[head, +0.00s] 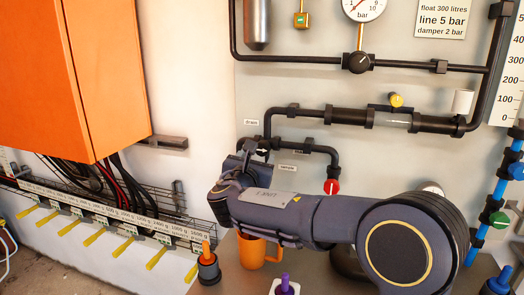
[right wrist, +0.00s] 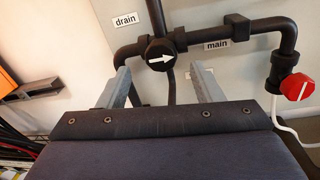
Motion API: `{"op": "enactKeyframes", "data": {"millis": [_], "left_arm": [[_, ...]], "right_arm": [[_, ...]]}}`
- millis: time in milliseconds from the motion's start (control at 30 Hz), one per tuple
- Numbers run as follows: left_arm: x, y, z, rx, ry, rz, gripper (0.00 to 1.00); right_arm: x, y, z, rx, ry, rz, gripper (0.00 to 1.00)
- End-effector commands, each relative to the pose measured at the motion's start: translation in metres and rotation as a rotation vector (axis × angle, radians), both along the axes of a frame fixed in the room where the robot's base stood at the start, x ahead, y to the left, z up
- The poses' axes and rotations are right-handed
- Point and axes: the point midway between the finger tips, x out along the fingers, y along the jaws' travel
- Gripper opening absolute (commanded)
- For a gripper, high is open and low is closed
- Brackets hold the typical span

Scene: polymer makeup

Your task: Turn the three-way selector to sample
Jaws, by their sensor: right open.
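The three-way selector (right wrist: 160,57) is a round black knob with a white arrow on a black pipe junction. In the right wrist view its arrow points right, toward the side of the "main" label (right wrist: 216,44); the "drain" label (right wrist: 125,19) is at upper left. In the head view the selector (head: 263,151) is partly hidden by my right gripper (head: 250,150). A label that seems to read "sample" (head: 287,168) sits below the pipe there. My right gripper (right wrist: 164,84) is open and empty, its fingers below the knob in the wrist view, one to each side. My left gripper is not in view.
A red valve knob (right wrist: 299,87) hangs on the pipe at right. An orange cabinet (head: 100,80) fills the upper left. Blue piping (head: 490,205) runs at far right.

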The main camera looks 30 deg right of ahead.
Motion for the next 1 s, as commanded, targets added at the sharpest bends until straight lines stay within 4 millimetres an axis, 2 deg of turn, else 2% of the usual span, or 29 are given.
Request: {"op": "enactKeyframes", "data": {"millis": [200,400,767,1000], "left_arm": [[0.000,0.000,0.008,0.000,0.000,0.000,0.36],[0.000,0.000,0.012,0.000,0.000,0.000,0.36],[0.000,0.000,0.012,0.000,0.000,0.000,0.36],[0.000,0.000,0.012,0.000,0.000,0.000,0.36]], "right_arm": [[0.025,-0.027,0.001,0.002,0.001,-0.005,0.59],[0.042,-0.043,0.000,0.004,0.001,-0.003,0.59],[0.046,-0.047,-0.001,0.006,-0.001,0.000,0.59],[0.046,-0.047,-0.001,0.006,-0.001,0.000,0.28]]}}
